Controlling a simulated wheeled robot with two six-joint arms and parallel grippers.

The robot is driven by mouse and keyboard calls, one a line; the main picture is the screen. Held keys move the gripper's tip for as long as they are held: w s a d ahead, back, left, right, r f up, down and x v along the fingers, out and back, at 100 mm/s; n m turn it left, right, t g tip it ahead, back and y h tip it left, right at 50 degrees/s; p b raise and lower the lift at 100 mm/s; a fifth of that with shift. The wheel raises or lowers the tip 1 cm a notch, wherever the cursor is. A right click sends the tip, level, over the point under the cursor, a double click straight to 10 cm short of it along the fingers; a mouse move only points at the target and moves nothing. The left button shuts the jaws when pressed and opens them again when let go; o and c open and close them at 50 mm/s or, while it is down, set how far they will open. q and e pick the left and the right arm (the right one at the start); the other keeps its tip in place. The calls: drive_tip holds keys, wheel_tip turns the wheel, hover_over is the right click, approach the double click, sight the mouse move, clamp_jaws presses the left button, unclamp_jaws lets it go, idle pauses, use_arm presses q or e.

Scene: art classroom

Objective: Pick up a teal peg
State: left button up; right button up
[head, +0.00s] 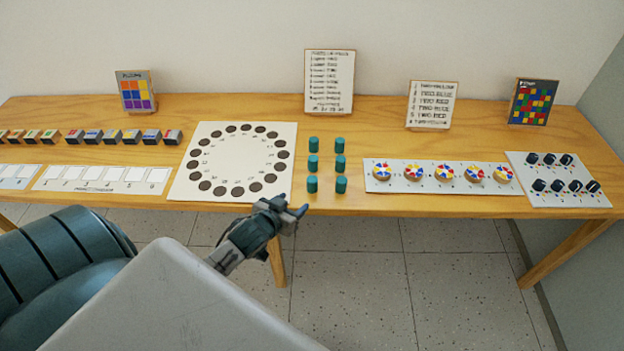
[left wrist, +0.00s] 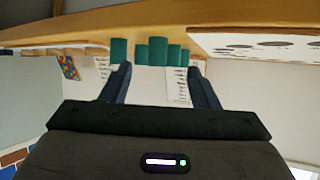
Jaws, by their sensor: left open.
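Several teal pegs stand upright on the table in two short columns, between the white board with a ring of dark holes and the dial panel. The front left teal peg (head: 312,185) and the front right teal peg (head: 340,184) are nearest the table's front edge. My left gripper (head: 291,207) is open and empty, just in front of the table edge and to the left of the front pegs. In the left wrist view, which appears upside down, teal pegs (left wrist: 157,51) show beyond and between the spread fingers (left wrist: 160,80), apart from them. My right gripper is not in view.
The ring board (head: 233,163) lies left of the pegs. The dial panel (head: 441,188) lies to their right, then a panel with dark knobs (head: 558,195). Cards stand along the back, including a white list card (head: 329,80). Bare wood surrounds the pegs.

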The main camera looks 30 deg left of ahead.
sight(309, 183)
use_arm(q)
drive_tip(key=shift+t, duration=0.3)
drive_tip(key=w, duration=0.4)
drive_tip(key=w+p, duration=0.1)
drive_tip(key=w, duration=0.1)
drive_tip(key=shift+a, duration=0.25)
drive_tip(key=shift+w+f, duration=0.2)
drive_tip(key=shift+w, duration=0.05)
drive_tip(key=shift+w+a+p, duration=0.1)
drive_tip(key=shift+w+p, duration=0.25)
drive_tip(key=shift+w, duration=0.25)
drive_tip(key=p+x, duration=0.1)
drive_tip(key=x, duration=0.3)
drive_tip(key=shift+f, duration=0.1)
drive_tip(key=c, duration=1)
drive_tip(key=shift+c, duration=0.2)
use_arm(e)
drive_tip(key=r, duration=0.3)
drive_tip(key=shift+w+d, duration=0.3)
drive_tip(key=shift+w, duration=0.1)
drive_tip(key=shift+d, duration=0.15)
